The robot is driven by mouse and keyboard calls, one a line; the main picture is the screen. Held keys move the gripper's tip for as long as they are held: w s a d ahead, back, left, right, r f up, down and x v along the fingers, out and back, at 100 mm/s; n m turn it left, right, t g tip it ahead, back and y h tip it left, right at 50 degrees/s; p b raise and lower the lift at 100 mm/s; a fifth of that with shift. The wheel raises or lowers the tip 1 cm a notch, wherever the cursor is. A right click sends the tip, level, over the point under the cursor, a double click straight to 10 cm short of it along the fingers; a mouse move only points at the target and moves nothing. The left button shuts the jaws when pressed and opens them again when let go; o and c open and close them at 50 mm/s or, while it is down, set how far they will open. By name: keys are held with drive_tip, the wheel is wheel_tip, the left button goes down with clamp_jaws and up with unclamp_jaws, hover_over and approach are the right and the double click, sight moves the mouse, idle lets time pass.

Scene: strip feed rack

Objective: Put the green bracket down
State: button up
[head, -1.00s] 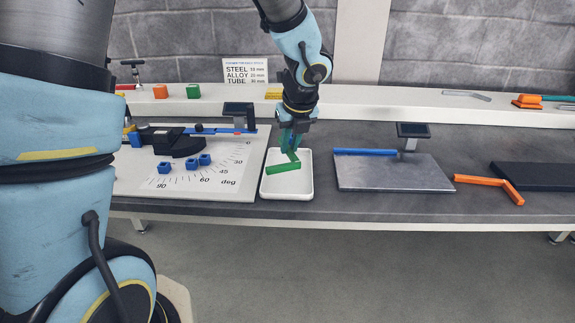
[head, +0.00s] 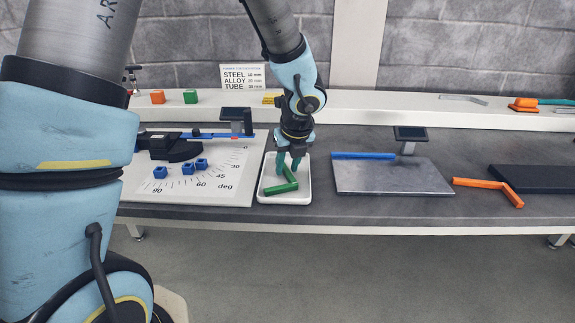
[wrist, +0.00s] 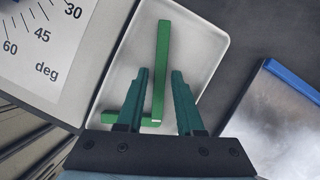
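The green bracket (head: 281,188) is an L-shaped bar lying in the white tray (head: 303,192). In the wrist view the bracket (wrist: 162,50) has one leg running between my fingers and the other leg pointing left near the tray's (wrist: 212,45) near side. My gripper (head: 288,165) is over the tray, fingers pointing down. In the wrist view my gripper's (wrist: 160,72) two teal fingers are spread, with a gap on each side of the bracket's leg. Part of the bracket is hidden behind the left finger.
Left of the tray is a white angle board (head: 215,192) with several blue blocks (head: 188,168). To the right are a grey metal plate (head: 395,178) with a blue bar (head: 363,155) and an orange bracket (head: 488,187). A raised white shelf (head: 365,112) runs behind.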

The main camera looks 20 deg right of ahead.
drive_tip(key=shift+o, duration=0.6)
drive_tip(key=shift+r, duration=0.25)
drive_tip(key=p+v, duration=0.2)
drive_tip(key=v, duration=1)
drive_tip(key=a+f+n+g, duration=0.1)
drive_tip(key=a+f+n, duration=0.1)
drive_tip(key=a+n, duration=1.3)
drive_tip(key=a+f+n+g, duration=0.1)
drive_tip(key=a+f+n, duration=0.2)
drive_tip(key=a+n, duration=1.2)
drive_tip(key=n, duration=0.5)
drive_tip(key=shift+a+f+n+g, duration=0.15)
drive_tip(key=shift+a+n+g, duration=0.15)
drive_tip(key=shift+g, duration=0.1)
